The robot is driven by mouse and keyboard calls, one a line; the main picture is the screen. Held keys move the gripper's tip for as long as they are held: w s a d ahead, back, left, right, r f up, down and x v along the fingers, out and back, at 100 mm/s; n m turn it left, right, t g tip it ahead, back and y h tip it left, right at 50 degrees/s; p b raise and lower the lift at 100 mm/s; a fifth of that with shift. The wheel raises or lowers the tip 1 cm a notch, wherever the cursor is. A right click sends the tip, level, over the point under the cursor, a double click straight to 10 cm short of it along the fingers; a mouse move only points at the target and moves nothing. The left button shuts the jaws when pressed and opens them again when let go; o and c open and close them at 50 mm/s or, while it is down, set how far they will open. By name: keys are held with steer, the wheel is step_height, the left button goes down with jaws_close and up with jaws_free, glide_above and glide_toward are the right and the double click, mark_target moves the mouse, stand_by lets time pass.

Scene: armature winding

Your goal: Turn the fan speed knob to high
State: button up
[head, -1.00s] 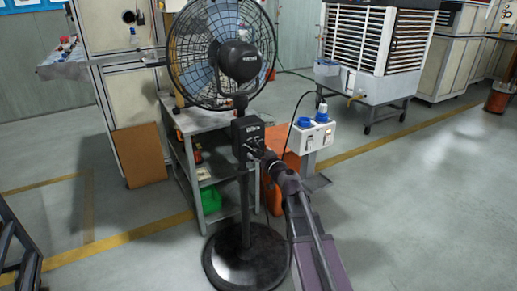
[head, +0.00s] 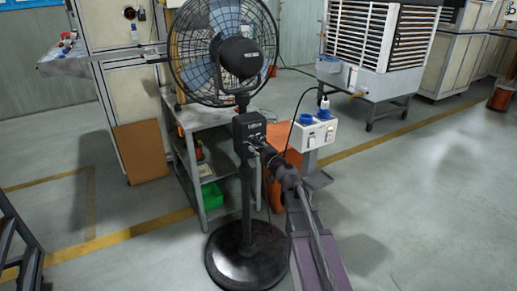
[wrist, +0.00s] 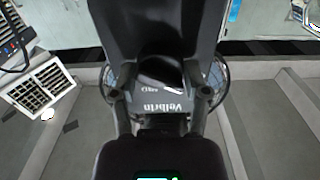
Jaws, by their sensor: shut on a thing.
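The black pedestal fan (head: 238,60) stands upright on a round base (head: 246,252). Its dark control box (head: 249,126) sits on the pole below the fan head. My gripper (head: 254,147) is at the lower front of this box, reaching in from the lower right. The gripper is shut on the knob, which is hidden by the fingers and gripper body. The knob's setting cannot be read.
A grey shelf (head: 207,190) with a green bin (head: 212,196) stands close behind the pole. A white socket box (head: 314,135) with blue plugs is just right of the control box. A cable hangs nearby. The floor at right is clear.

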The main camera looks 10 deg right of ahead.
steer(key=shift+m, duration=0.4)
steer(key=m, duration=1.7)
steer(key=shift+m, duration=0.3)
steer(key=m, duration=0.5)
steer(key=shift+m, duration=0.3)
steer(key=o, duration=1.2)
steer(key=shift+c, duration=0.2)
